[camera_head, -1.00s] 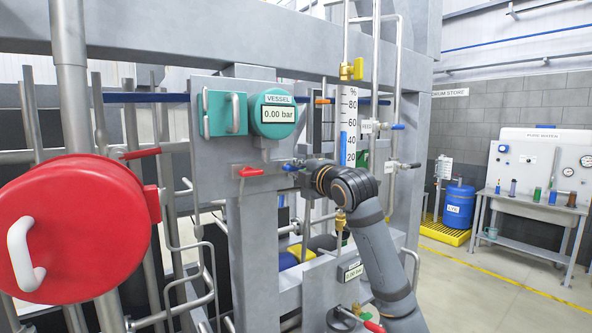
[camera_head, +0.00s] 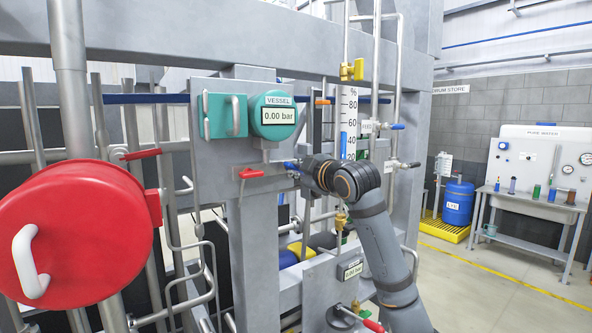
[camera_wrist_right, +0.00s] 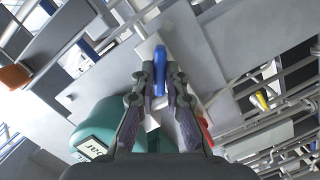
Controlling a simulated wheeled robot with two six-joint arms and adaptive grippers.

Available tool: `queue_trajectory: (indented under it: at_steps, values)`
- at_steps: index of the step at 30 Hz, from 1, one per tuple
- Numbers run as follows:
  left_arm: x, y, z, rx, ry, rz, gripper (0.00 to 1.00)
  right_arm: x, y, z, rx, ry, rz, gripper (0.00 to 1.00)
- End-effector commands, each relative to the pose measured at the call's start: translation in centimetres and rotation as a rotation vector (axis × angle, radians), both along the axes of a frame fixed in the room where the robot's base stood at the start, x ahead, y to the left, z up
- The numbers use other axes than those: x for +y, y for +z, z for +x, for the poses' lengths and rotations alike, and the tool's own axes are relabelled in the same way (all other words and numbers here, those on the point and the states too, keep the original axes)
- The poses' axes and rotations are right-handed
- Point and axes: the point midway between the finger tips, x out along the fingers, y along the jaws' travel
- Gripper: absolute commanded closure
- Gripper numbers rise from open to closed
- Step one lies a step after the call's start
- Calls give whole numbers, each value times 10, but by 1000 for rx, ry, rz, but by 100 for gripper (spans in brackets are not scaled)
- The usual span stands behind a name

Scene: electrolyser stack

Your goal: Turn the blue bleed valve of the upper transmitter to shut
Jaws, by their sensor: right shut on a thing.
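The upper transmitter (camera_head: 273,115) is a teal round housing marked VESSEL, reading 0.00 bar, on a grey plate. Below it a manifold carries a red lever (camera_head: 250,172) at left and the blue bleed valve (camera_head: 291,166) at right. My right gripper (camera_wrist_right: 160,80) is shut on the blue valve handle, which shows between its fingertips in the wrist view (camera_wrist_right: 160,60). In the head view my right wrist hides the gripper and part of the handle. The teal housing also shows at lower left in the wrist view (camera_wrist_right: 100,127). My left gripper is not in view.
A large red round cover (camera_head: 75,240) with a white handle stands at the left. A teal box with handles (camera_head: 221,115) is left of the transmitter. A level gauge (camera_head: 348,120) and vertical pipes stand close to my right wrist.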

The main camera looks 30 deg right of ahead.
Motion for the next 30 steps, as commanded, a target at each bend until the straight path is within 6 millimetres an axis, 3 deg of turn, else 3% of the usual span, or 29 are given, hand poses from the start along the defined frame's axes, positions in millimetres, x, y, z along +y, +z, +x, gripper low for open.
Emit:
queue_trajectory:
  at_steps: [4, 13, 21, 30]
  values:
    - [0, 1, 0, 0, 0, 0, 100, 0, -1, 0, 18, 0, 178, 100]
    - [0, 1, 0, 0, 0, 0, 100, 0, -1, 0, 21, 0, 222, 100]
    - [0, -2, 0, 0, 0, 0, 100, -1, -1, 0, 51, 1, 584, 100]
    - [0, -4, 0, 0, 0, 0, 100, -2, -2, 0, 55, -1, 644, 100]
